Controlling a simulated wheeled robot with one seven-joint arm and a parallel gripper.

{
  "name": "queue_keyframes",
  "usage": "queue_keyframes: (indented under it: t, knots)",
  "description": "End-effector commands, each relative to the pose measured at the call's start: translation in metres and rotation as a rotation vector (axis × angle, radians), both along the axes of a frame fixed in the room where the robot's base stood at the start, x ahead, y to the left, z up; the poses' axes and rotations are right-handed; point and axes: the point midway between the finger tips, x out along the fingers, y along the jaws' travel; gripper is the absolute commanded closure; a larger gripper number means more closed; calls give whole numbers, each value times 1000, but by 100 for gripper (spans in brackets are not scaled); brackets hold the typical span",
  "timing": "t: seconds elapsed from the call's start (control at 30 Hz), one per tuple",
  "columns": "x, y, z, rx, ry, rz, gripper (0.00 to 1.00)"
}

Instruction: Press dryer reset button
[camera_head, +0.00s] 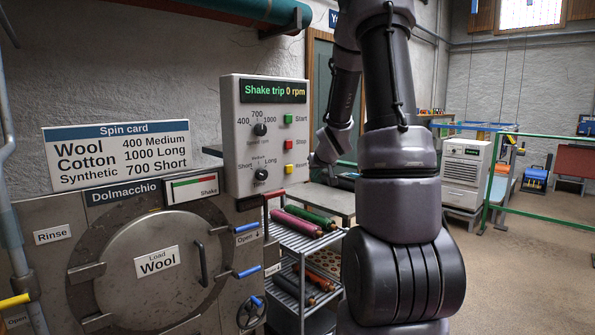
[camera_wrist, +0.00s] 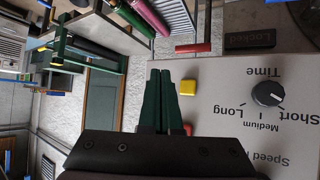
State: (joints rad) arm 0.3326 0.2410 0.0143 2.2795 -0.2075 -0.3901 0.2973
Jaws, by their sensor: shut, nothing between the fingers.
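The control panel (camera_head: 264,140) stands above the machine marked Dolmacchio. Its display (camera_head: 274,91) reads "Shake trip 0 rpm". The yellow button (camera_head: 289,169), with a label that seems to read Reset, is lowest in a column under the red Stop button (camera_head: 289,144) and green Start button (camera_head: 288,119). In the wrist view, my gripper (camera_wrist: 160,72) is shut and empty, its green fingers pointing past the panel edge. The yellow button (camera_wrist: 188,87) lies just right of the fingertips, apart from them in the picture. The red button (camera_wrist: 187,129) is partly hidden by the fingers.
A speed knob (camera_head: 260,129) and a time knob (camera_head: 261,174) sit left of the buttons. Below is the round drum door (camera_head: 150,270) labelled Load Wool, with blue-handled levers beside it. A wire rack (camera_head: 290,238) with rolls stands right of the machine.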

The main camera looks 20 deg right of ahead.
Motion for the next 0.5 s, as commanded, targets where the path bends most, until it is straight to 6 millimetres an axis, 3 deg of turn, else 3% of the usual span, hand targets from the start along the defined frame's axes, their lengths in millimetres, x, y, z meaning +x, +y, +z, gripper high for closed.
queue_keyframes:
  t: [0.5]
  knots:
    - [9, 2, -1, -1, -2, 2, 100]
